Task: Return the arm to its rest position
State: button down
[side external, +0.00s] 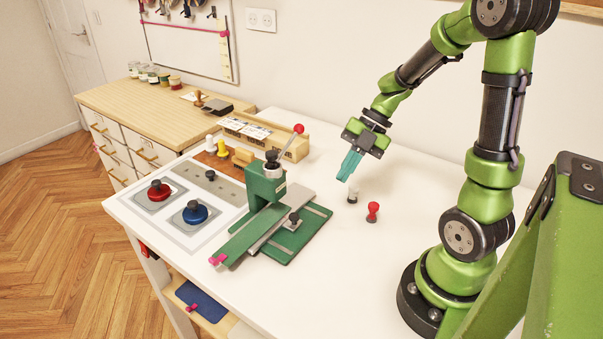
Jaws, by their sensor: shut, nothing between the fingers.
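My gripper (348,172) is at the end of my green and black arm, in the side external view. Its teal fingers are shut with nothing between them. They point down and slightly left, above the white table (330,262). The gripper is close to a small white and dark piece (352,196), seen just below it; I cannot tell the exact gap. A small red peg-like piece (373,211) stands on the table to the right of that piece.
A green press (265,190) with a red-knobbed lever stands left of my gripper. Red (159,189) and blue (195,212) knobbed discs lie further left. A wooden box (262,135) stands behind. The table's front right is clear.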

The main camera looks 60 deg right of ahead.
jog(key=w+d+r+m+t+h, duration=0.55)
jog(key=w+m+t, duration=0.2)
jog(key=w, duration=0.25)
jog(key=d+r+m+h, duration=0.4)
jog(key=r+m+h, duration=0.1)
jog(key=m, duration=0.5)
jog(key=s+a+m+g+y, duration=0.1)
jog(key=s+a+m+y, duration=0.2)
jog(key=s+a, duration=0.4)
jog(key=s+a+r+m+g+y, duration=0.1)
jog(key=s+a+m, duration=0.5)
jog(key=a, duration=0.9)
jog(key=shift+s+g+y, duration=0.45)
jog(key=shift+g+y, duration=0.1)
jog(key=shift+y, duration=0.6)
